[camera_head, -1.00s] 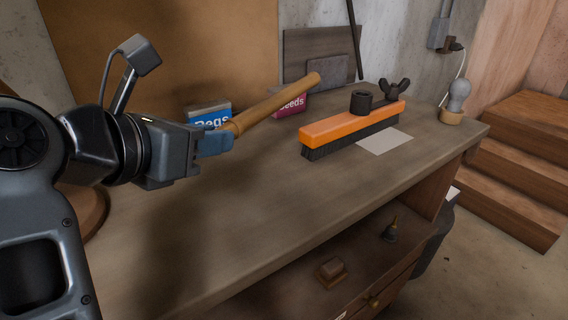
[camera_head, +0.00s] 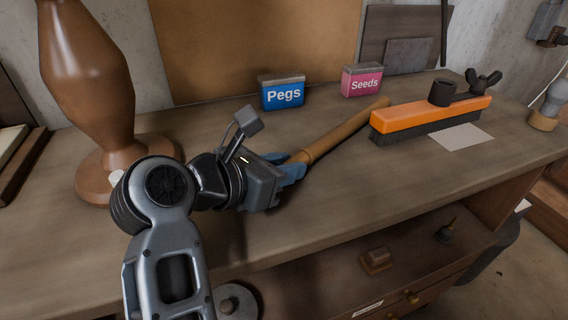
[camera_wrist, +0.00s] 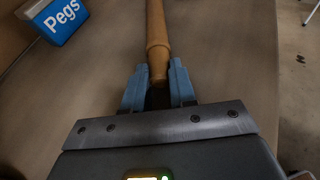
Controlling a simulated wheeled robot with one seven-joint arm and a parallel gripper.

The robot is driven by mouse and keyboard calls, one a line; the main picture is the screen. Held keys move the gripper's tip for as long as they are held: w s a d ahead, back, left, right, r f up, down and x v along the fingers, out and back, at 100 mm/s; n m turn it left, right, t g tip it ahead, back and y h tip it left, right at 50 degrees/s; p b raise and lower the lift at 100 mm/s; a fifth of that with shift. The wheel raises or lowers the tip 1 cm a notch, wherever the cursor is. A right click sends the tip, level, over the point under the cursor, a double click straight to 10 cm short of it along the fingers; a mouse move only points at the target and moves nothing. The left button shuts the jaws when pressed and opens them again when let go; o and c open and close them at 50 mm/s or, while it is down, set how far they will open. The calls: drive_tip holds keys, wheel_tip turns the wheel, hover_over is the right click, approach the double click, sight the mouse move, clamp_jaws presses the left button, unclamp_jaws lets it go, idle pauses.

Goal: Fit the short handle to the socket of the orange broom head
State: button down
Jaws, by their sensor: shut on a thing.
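My gripper (camera_head: 293,169) is shut on the near end of the short wooden handle (camera_head: 342,131). The handle points away from the gripper, its far end towards the broom head. In the wrist view the handle (camera_wrist: 157,40) runs straight out from between the blue fingers (camera_wrist: 158,88). The orange broom head (camera_head: 428,117) lies on the bench to the right, dark bristles down.
A blue Pegs box (camera_head: 283,93) and a pink Seeds box (camera_head: 362,80) stand behind the handle. A large brown turned-wood object (camera_head: 92,75) stands at the left. A pale flat sheet (camera_head: 462,137) lies in front of the broom head. The front of the bench (camera_head: 340,205) is clear.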

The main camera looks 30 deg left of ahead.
drive_tip(key=shift+f, duration=0.1)
drive_tip(key=c, duration=0.9)
unclamp_jaws()
drive_tip(key=shift+r, duration=0.2)
drive_tip(key=shift+s+a, duration=0.1)
drive_tip(key=shift+s, duration=0.25)
drive_tip(key=b+v, duration=0.2)
drive_tip(key=v, duration=0.9)
drive_tip(key=shift+s+r, duration=0.1)
drive_tip(key=shift+r, duration=0.1)
